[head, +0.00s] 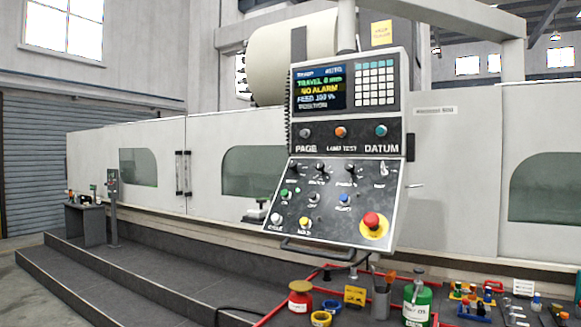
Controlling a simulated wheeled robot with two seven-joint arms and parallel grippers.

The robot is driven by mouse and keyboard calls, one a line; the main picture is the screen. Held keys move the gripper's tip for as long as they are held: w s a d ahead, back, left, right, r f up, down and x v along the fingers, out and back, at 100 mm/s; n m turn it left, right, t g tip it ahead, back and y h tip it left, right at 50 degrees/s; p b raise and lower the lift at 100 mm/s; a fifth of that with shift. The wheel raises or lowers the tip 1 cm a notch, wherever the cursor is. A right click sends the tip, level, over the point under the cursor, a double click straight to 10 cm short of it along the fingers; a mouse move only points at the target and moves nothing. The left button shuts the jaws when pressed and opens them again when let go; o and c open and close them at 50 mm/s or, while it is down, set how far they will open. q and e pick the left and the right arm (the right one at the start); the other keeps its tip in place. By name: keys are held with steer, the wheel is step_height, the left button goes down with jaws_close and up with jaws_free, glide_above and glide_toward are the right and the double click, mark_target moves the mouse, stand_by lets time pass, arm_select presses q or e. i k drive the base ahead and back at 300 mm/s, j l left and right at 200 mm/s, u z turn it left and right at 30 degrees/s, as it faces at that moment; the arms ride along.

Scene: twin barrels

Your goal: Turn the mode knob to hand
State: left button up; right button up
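A control panel (332,203) hangs in the middle of the head view, tilted, below a screen unit. A row of small dark knobs sits along its upper edge: a left knob (293,167), a middle knob (321,168) and a right knob (351,170). Their labels are too small to read, so I cannot tell which is the mode knob or where it points. The screen (319,88) shows AUTO at its top right and NO ALARM below. Neither of my grippers is in view.
A red emergency button (371,220) sits at the panel's lower right. A handle bar (318,252) runs below the panel. Dark steps (130,280) lie at left.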

mark_target(292, 165)
steer(key=i+j+z, duration=0.35)
steer(key=i+j, duration=0.25)
steer(key=i, duration=0.15)
